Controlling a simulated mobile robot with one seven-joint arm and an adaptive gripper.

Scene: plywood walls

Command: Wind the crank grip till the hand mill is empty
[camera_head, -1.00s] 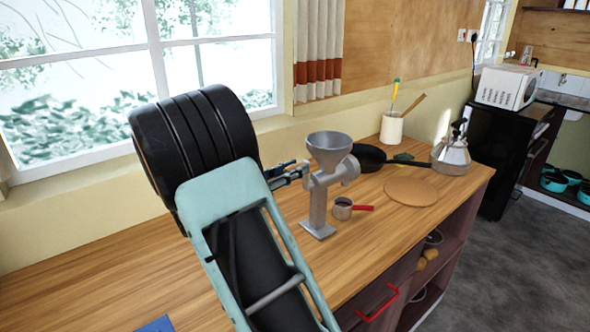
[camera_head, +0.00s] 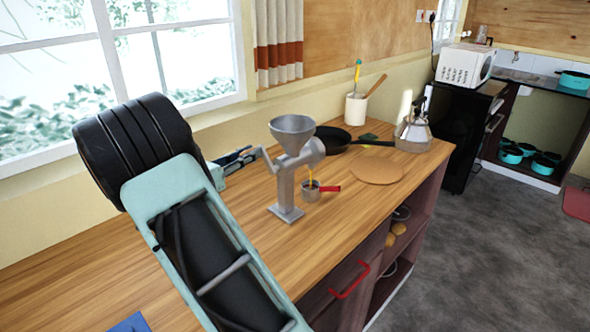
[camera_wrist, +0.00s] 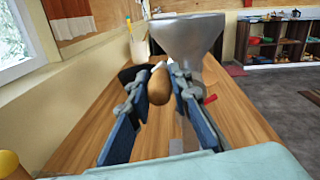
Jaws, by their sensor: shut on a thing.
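The grey metal hand mill (camera_head: 284,188) stands upright on the wooden counter, a wide funnel (camera_head: 292,131) on top. Its crank arm (camera_head: 267,160) points left, toward my gripper (camera_head: 243,160). In the wrist view, my gripper (camera_wrist: 160,92) is shut on the brown wooden crank grip (camera_wrist: 158,86), which lies between the blue fingers. The funnel (camera_wrist: 187,38) shows just beyond. A thin yellow stream (camera_head: 310,176) falls from the mill's spout into a small metal cup (camera_head: 309,194) with a red handle. The inside of the funnel is hard to make out.
Behind the mill are a black pan (camera_head: 333,138), a cream utensil pot (camera_head: 356,110) and a kettle (camera_head: 413,134). A round board (camera_head: 376,171) lies to the right. A blue item (camera_head: 131,322) lies at the near left. The counter left of the mill is mostly clear.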

